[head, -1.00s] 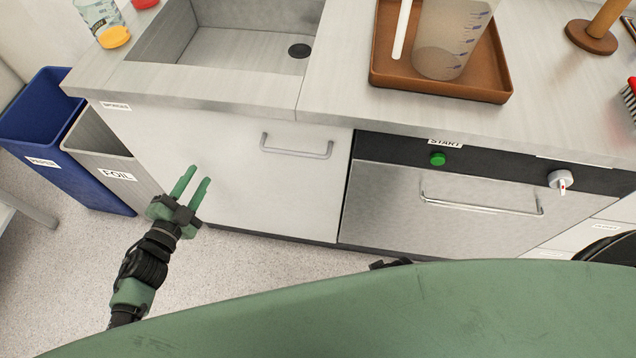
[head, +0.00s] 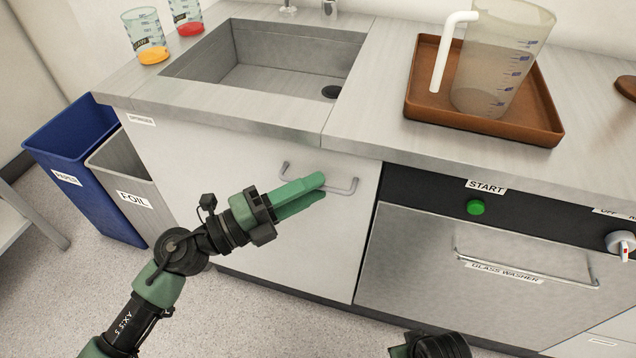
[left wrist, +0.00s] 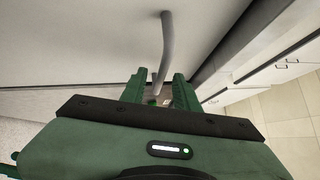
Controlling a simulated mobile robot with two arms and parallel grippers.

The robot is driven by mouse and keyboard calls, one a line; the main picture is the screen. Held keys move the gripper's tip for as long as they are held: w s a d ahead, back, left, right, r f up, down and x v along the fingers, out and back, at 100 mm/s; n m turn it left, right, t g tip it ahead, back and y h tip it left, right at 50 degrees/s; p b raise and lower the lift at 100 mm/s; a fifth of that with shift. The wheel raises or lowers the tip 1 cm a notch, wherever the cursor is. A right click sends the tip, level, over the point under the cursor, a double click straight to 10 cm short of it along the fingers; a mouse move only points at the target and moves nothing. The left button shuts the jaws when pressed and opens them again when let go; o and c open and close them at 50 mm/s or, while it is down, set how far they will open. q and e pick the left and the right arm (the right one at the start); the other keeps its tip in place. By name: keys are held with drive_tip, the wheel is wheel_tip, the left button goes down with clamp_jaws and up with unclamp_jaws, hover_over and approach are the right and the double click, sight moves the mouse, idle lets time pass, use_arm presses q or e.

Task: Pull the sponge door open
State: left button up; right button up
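The sponge door (head: 185,165) is the pale cabinet front under the sink, with a small label (head: 141,120) at its upper left. It looks closed. Its grey bar handle (head: 350,188) is near the top right of the door. My left gripper (head: 316,187) is in front of the handle and hides part of it. In the left wrist view, the handle (left wrist: 167,45) runs down toward the gap between the open fingers of my left gripper (left wrist: 160,84). Contact cannot be told. Part of my right arm (head: 432,345) shows at the bottom edge; its fingers are not visible.
The glass washer (head: 420,250) with its own bar handle and green START button (head: 476,207) is right of the door. A grey foil bin (head: 118,170) and a blue paper bin (head: 50,145) stand at the left. The counter (head: 375,80) overhangs above the door. Floor before it is clear.

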use_arm(q)
drive_tip(key=shift+x, duration=0.8)
clamp_jaws()
drive_tip(key=shift+f, duration=0.1)
idle(0.8)
